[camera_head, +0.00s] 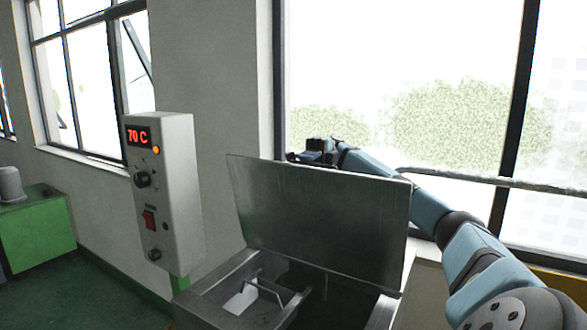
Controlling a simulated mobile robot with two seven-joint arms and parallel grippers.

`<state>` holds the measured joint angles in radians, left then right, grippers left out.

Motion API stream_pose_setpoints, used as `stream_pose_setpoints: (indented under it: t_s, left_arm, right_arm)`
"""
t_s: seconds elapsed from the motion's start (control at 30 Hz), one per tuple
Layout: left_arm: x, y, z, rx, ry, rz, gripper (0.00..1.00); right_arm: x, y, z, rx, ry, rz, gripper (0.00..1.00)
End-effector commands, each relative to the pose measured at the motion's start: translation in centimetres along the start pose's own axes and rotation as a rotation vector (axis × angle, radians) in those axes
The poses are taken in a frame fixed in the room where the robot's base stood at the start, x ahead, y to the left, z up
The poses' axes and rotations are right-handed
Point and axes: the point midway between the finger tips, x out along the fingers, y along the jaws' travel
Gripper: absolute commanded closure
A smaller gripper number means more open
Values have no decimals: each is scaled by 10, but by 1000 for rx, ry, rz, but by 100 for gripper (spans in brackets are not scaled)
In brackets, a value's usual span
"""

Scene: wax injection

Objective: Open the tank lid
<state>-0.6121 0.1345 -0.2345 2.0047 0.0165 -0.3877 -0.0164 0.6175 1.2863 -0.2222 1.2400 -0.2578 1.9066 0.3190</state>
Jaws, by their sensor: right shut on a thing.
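The tank lid (320,215) is a flat grey metal plate standing up, leaning back, above the metal tank (212,300). The tank's dark opening shows below the lid. My right arm reaches in from the right, and its gripper (312,152) is at the lid's top edge, partly hidden behind the lid. It is shut on the lid, though its fingertips are hard to make out. My left gripper is not in view.
A grey control box (163,195) with a red "70 C" display stands left of the tank. A green cabinet (38,235) is at the far left. Large windows are behind the tank. A handle (268,290) shows at the tank's front.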

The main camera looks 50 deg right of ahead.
Motion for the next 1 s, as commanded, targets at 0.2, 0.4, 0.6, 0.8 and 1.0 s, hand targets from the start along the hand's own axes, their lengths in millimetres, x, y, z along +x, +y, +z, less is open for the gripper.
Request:
stream_pose_setpoints:
  t_s: [0.2,0.4,0.6,0.8,1.0]
  left_arm:
    - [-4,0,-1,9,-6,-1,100]
    - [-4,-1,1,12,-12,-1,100]
    - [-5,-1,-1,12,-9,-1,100]
    - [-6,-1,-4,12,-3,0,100]
    - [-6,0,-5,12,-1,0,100]
  right_arm:
    - [-30,0,0,-3,0,114,100]
    - [-44,-3,0,-1,1,166,100]
    - [-48,-5,0,0,2,181,100]
    - [-48,-5,0,0,2,181,100]
    - [-48,-5,0,0,2,181,67]
